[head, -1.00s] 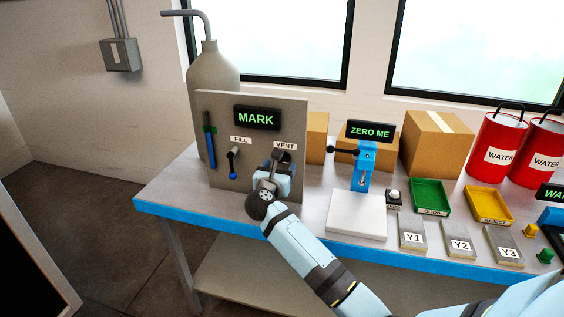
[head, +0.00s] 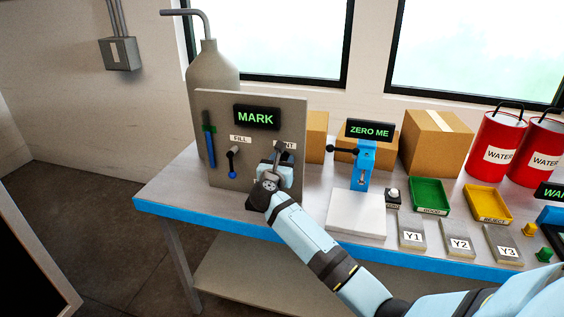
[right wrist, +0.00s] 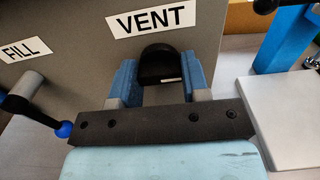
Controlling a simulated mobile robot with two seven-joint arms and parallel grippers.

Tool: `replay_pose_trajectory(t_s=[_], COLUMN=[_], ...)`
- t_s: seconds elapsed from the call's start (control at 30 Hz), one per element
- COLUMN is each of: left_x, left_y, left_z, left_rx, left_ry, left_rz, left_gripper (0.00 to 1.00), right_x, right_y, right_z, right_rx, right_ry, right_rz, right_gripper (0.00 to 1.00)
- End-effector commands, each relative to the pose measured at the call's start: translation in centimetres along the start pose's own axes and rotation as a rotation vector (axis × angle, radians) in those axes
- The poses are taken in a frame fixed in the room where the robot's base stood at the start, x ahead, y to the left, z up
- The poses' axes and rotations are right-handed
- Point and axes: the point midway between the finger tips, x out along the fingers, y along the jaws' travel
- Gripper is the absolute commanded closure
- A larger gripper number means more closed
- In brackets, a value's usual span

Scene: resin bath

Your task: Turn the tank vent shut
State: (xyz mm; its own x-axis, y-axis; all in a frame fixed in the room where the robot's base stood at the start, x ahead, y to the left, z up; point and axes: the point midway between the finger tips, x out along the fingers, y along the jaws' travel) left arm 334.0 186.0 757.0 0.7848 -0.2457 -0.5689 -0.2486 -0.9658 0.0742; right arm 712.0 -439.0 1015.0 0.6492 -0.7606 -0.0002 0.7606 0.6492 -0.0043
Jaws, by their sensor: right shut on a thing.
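The tank vent is under the VENT label (right wrist: 151,19) on the grey panel (head: 222,180). Its black handle (right wrist: 158,66) shows in the right wrist view between the two blue fingers of my right gripper (right wrist: 159,78). The gripper is shut on the handle. In the head view my right gripper (head: 275,168) is against the panel's right side, hiding most of the vent and part of its label. How far the vent is turned is hard to tell. My left gripper is not in view.
The fill lever (head: 232,161) with its blue tip is close on the left of my gripper. A blue stand (head: 364,165) with a black lever and a white plate (head: 356,216) are to the right. The grey tank (head: 213,75) stands behind the panel.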

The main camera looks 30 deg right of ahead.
Motion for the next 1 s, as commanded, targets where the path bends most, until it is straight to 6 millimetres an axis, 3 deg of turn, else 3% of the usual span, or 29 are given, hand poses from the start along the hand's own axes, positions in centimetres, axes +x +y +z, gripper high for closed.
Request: replay_pose_trajectory(t_s=[0.37,1.0], left_x=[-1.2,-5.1], left_y=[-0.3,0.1], left_z=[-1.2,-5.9], left_rx=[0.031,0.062], left_ry=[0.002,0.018], left_rz=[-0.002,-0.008], left_gripper=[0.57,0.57], right_x=[-0.1,-0.1], right_y=[0.0,0.0], right_z=[0.3,0.4], right_rx=[-0.150,-0.744], right_ry=[0.005,0.005], right_rz=[0.000,0.002], right_gripper=[0.81,0.81])
